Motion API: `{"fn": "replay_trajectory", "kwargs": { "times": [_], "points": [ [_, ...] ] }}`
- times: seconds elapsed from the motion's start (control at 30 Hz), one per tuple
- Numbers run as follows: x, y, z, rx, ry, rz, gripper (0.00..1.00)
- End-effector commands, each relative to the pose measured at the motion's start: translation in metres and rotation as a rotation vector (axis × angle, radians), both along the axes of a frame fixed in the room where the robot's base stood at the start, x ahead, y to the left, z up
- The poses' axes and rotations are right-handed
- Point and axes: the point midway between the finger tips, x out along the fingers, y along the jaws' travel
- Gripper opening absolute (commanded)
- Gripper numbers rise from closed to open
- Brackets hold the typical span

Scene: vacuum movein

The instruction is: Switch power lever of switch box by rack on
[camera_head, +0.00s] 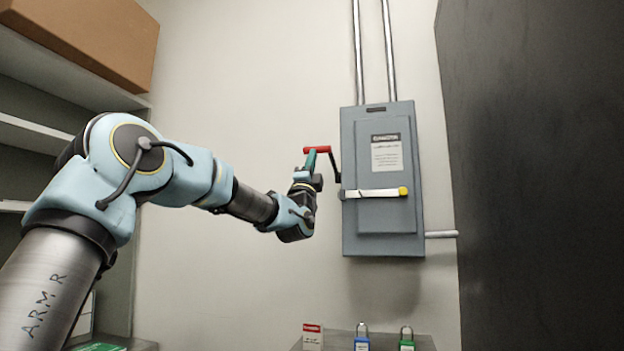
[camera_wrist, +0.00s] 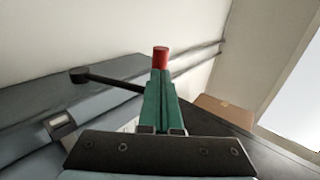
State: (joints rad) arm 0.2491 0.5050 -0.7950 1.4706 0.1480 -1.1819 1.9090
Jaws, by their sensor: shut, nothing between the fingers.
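The grey switch box (camera_head: 379,225) hangs on the wall right of centre in the head view. Its power lever has a black arm (camera_head: 335,165) on the box's left side, slanting up to a red handle (camera_head: 318,149) that sticks out to the left. My gripper (camera_head: 311,157) is shut, its green fingers pointing up with the tips close at the red handle. In the wrist view the red handle (camera_wrist: 160,58) shows just beyond the green fingertips (camera_wrist: 159,76), and the black arm (camera_wrist: 108,81) runs behind them. I cannot tell whether fingers and handle touch.
A pale bar with a yellow end (camera_head: 375,193) crosses the box front. A dark panel (camera_head: 540,180) stands close on the right. Shelving (camera_head: 35,134) with a cardboard box (camera_head: 85,40) is at left. A blue padlock (camera_head: 362,343) and green padlock (camera_head: 407,345) stand low in front.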

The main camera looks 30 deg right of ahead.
Motion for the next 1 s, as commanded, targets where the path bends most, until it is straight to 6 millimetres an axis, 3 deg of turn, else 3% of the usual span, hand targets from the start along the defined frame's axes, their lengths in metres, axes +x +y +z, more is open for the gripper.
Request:
{"fn": "replay_trajectory", "kwargs": {
  "times": [0.37,0.7,1.0],
  "points": [
    [0.001,-0.003,0.027,0.091,0.097,-0.001,0.00],
    [0.011,-0.012,0.064,0.225,0.240,-0.001,0.00],
    [0.020,-0.020,0.078,0.315,0.337,-0.001,0.00]
  ]
}}
